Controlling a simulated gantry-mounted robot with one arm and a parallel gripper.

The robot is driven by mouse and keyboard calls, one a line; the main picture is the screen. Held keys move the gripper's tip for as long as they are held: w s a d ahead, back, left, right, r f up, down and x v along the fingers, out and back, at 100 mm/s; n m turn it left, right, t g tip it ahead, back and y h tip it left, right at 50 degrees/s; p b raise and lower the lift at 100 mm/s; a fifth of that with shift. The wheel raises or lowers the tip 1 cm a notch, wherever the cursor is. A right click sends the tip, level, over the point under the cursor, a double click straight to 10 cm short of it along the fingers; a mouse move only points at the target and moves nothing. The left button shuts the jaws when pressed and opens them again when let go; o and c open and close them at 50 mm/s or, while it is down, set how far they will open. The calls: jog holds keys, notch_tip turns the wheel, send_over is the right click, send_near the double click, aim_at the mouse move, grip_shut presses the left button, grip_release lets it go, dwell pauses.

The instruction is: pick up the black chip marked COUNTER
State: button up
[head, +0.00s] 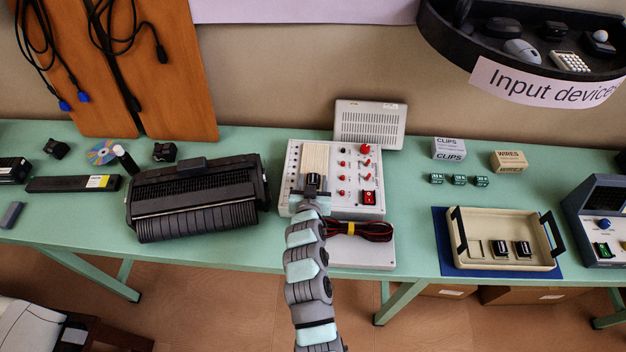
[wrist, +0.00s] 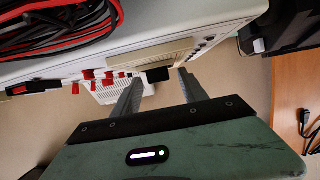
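My gripper (head: 313,187) is over the beige breadboard (head: 315,158) on the white control box. In the wrist view its two grey fingers (wrist: 160,78) are spread apart. A small black block (wrist: 157,75), which looks like a chip, shows between the fingertips against the breadboard's edge, with a gap on each side. I cannot read any marking on it. Two more black chips, a left one (head: 500,249) and a right one (head: 522,249), sit in the cream tray (head: 488,216) at the right; their labels are too small to read.
The white control box (head: 293,172) has red knobs and a red switch (head: 369,197). Red and black cables (head: 362,231) lie in front of it. A black printer (head: 195,200) stands at the left. Small boxes (head: 449,149) and green blocks (head: 459,180) are at the right. Green table is clear between them.

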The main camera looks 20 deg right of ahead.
grip_shut()
dwell(0.3)
dwell(0.3)
